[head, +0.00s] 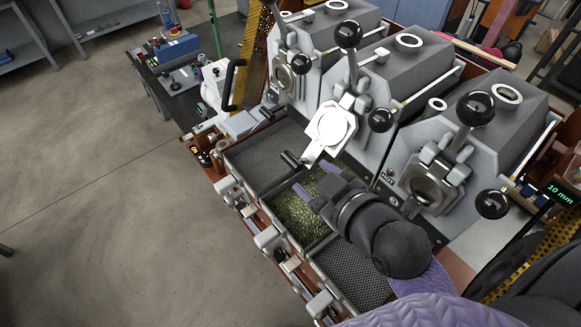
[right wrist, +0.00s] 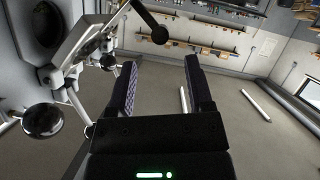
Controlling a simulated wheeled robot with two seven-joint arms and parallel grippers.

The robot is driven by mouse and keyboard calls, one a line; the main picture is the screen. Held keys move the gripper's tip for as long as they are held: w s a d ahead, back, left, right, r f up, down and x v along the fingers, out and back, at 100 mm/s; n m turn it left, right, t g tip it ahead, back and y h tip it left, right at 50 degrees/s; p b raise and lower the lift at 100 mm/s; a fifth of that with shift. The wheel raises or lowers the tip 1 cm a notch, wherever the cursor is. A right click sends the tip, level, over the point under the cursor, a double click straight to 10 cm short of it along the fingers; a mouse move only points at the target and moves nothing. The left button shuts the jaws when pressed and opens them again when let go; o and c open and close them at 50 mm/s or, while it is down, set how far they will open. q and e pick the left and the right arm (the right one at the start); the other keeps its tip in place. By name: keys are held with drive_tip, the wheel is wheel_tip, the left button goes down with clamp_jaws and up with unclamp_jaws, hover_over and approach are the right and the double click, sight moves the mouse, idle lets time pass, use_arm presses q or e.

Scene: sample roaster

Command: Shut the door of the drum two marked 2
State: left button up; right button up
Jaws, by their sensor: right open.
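My right gripper (head: 312,182) is open and empty just below the door, over the tray of green beans. Its fingers in the right wrist view (right wrist: 160,85) are apart from the door handle knob (right wrist: 160,35). My left gripper is not in view.
The middle tray (head: 279,190) holds green beans, with empty mesh trays (head: 265,150) on either side. Black ball knobs (head: 380,120) jut from the drum fronts. A black lever ball (head: 348,35) stands above the door. Open floor lies to the left.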

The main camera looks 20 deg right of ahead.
sight(288, 158)
drive_tip(key=x, duration=0.9)
drive_tip(key=shift+w, duration=0.15)
drive_tip(key=shift+f, duration=0.1)
clamp_jaws()
idle(0.9)
